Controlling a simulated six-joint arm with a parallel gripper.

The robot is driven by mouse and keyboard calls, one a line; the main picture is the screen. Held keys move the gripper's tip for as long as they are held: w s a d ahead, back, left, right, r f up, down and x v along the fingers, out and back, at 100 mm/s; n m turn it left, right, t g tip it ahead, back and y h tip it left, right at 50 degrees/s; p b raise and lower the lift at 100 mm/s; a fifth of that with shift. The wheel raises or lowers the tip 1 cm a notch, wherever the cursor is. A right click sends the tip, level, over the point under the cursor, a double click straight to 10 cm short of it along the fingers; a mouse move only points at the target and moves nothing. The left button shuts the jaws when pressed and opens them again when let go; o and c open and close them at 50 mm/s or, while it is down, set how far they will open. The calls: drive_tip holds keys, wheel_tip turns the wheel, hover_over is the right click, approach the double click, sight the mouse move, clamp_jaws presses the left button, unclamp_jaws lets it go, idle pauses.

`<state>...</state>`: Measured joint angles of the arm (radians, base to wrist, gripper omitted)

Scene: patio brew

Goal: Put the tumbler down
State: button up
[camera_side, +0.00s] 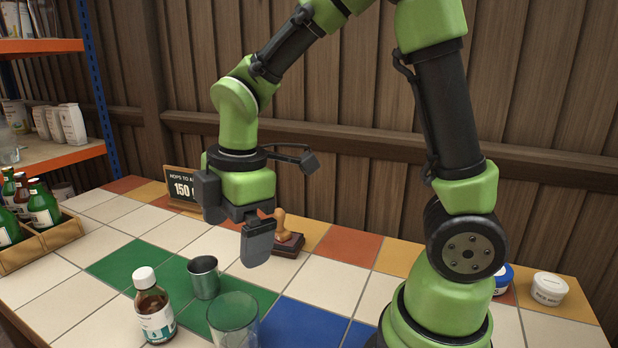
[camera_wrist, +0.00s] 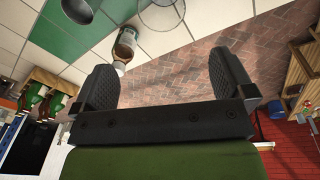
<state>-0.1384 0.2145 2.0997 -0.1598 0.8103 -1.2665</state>
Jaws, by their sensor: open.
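A clear glass tumbler (camera_side: 233,321) stands upright at the front of the tiled table, by the green and blue tiles. Its base is cut off by the lower edge of the side view. In the wrist view part of the tumbler (camera_wrist: 162,17) shows at the top edge. My gripper (camera_side: 236,238) is open and empty, above the table and behind the tumbler, apart from it. Both fingers of my gripper (camera_wrist: 162,82) are spread wide in the wrist view with nothing between them.
A metal cup (camera_side: 203,278) and a brown bottle with a white cap (camera_side: 154,306) stand close left of the tumbler. A stamp (camera_side: 286,240) and a price sign (camera_side: 182,188) are behind. A crate of green bottles (camera_side: 40,246) is at left. White tiles right of centre are clear.

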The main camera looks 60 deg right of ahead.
drive_tip(key=s+d+r+m+t+y, duration=0.1)
drive_tip(key=s+r+m+t, duration=0.4)
drive_tip(key=m, duration=1.2)
drive_tip(key=s+r, duration=0.4)
drive_tip(key=s, duration=0.3)
drive_tip(key=shift+d+r+t, duration=0.25)
drive_tip(key=shift+r+t, duration=0.15)
